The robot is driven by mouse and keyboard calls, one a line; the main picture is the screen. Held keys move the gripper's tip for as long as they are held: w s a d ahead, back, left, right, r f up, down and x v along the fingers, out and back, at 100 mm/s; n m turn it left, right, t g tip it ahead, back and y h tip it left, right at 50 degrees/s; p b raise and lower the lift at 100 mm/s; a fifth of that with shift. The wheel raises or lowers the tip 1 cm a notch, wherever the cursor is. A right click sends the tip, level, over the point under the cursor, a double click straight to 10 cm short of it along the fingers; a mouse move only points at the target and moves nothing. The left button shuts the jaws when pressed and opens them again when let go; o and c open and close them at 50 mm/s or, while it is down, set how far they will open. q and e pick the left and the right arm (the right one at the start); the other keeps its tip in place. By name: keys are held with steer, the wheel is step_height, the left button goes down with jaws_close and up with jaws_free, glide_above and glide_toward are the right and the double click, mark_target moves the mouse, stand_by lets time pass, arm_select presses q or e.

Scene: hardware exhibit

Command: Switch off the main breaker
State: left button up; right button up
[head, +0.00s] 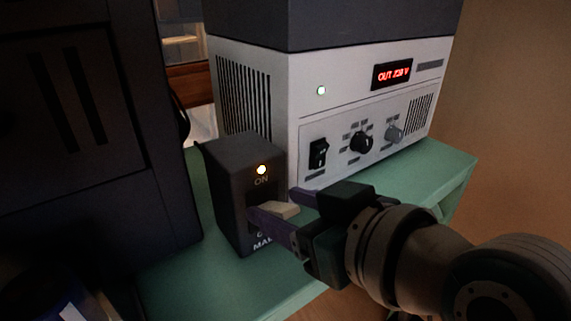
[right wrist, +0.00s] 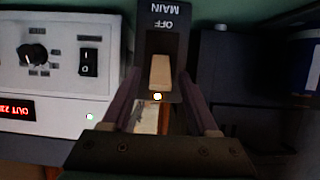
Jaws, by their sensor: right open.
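The main breaker (head: 228,175) is a small black box on the green bench, with a lit white lamp above the word ON. Its beige lever (head: 284,210) sticks out from the front slot; it also shows in the right wrist view (right wrist: 160,73), lying toward the lamp end, away from the OFF label. My right gripper (head: 272,203) is open, with its purple fingers on either side of the lever. I cannot tell whether either finger touches it. The lower label is partly hidden by a finger in the head view. My left gripper is not in view.
A white power unit (head: 310,150) with a red display, knobs and a black rocker switch stands just behind the breaker. A large dark cabinet (head: 90,150) stands close on the left. The green bench (head: 185,270) has some bare surface in front.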

steer(key=shift+c, duration=0.3)
jaws_close()
stand_by(1.0)
